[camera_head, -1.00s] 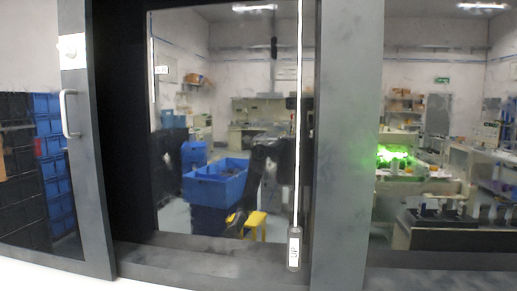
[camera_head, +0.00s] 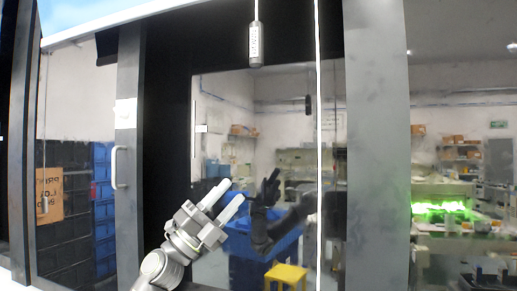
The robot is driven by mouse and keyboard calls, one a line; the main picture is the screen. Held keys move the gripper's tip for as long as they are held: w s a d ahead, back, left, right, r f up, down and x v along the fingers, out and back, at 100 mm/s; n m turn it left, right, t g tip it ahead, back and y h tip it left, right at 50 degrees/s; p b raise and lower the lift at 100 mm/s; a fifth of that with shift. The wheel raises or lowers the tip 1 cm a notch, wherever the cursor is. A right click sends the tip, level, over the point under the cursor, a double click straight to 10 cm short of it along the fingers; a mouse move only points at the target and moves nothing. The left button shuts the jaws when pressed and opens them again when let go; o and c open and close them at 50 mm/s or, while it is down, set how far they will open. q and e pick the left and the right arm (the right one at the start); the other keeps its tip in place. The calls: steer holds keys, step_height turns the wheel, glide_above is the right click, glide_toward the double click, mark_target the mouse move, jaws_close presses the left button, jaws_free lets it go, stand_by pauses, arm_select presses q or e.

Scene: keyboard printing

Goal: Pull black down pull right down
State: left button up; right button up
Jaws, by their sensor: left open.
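The label's lettering is too small to read surely. A long white cord (camera_head: 319,140) runs down to its right and leaves the bottom of the view, so its end is hidden. My left gripper (camera_head: 235,191) is below and slightly left of the weight, well apart from it. Its two pale fingers are parted, point up and right, and hold nothing. My right gripper is not in view.
A dark-framed glass window (camera_head: 376,150) stands before me, with a white door handle (camera_head: 119,167) on the left panel. A dark arm-like reflection shows in the glass. Blue bins and a yellow stool (camera_head: 287,276) appear there too. The space between gripper and weight is clear.

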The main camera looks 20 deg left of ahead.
arm_select(q)
steer(key=s+d+r+m+g+h, duration=0.3)
steer(key=s+r+m+g, duration=0.1)
steer(key=r+m+g, duration=0.45)
steer(key=m+y, duration=0.6)
steer(key=m, duration=0.1)
glide_toward(257, 68)
step_height(257, 68, up, 3)
steer(key=a, duration=0.1)
steer(key=s+a+r+y, duration=0.2)
steer(key=s+a+r, duration=0.15)
steer(key=s, duration=0.25)
steer(key=shift+n+t, duration=0.25)
steer(key=shift+t, duration=0.2)
steer(key=p+x, duration=0.2)
steer(key=x, duration=0.3)
steer(key=p+x, duration=0.2)
steer(key=x, duration=0.4)
steer(key=w+f+p+x, duration=0.1)
steer(key=p+x, duration=0.1)
steer(key=x, duration=0.3)
steer(key=shift+w+a+r, duration=0.1)
steer(key=shift+w+a, duration=0.05)
steer(key=shift+a, duration=0.05)
steer(key=shift+w+d, duration=0.15)
steer(key=shift+d, duration=0.1)
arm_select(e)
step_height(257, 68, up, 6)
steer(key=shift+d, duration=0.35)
